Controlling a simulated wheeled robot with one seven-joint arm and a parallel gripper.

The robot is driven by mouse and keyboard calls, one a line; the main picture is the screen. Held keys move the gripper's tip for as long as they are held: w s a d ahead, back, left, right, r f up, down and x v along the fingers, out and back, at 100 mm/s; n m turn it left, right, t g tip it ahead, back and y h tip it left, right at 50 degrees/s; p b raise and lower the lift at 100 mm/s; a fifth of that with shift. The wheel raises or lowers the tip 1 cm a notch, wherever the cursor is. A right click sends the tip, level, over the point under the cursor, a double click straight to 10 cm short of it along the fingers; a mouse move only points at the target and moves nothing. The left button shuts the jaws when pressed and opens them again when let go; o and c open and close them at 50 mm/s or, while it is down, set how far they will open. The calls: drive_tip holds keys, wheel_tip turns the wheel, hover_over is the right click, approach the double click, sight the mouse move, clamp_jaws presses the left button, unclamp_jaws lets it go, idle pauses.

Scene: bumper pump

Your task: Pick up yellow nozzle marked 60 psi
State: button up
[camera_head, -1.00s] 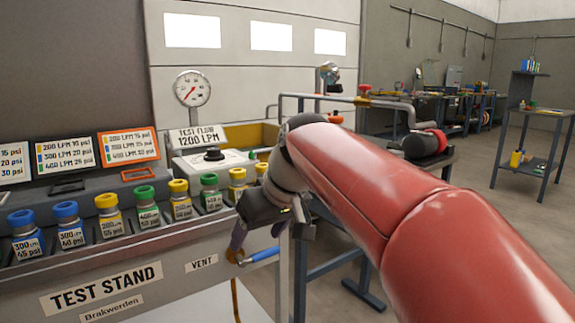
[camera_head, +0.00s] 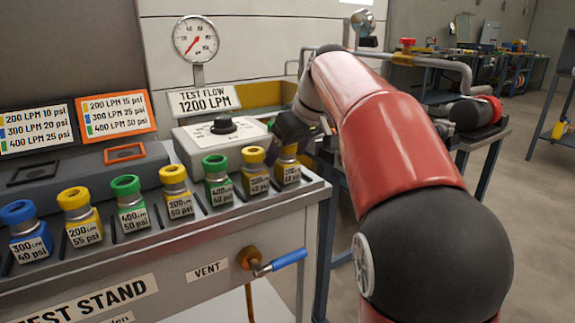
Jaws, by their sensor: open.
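Several yellow nozzles stand in the rack on the test stand. One yellow nozzle (camera_head: 82,222) reads 200 LPM 55 psi, and another yellow nozzle (camera_head: 179,200) appears to read 50 psi. Two more yellow nozzles stand at the right end: one (camera_head: 256,180) and the rightmost one (camera_head: 288,172). Their psi numbers are too small to read surely, so I cannot tell which is marked 60 psi. My gripper (camera_head: 291,140) is open, at the top of the rightmost yellow nozzle and partly in front of it. Its fingertips are not clearly seen, and I cannot tell whether they touch the nozzle.
Green nozzles (camera_head: 132,205) (camera_head: 217,182) and a blue nozzle (camera_head: 30,235) stand in the same row, close together. A white box with a black knob (camera_head: 221,135) sits behind them. A blue-handled vent valve (camera_head: 285,260) sticks out from the stand's front.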

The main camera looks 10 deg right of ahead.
drive_tip(key=shift+x, duration=1.2)
drive_tip(key=c, duration=1.3)
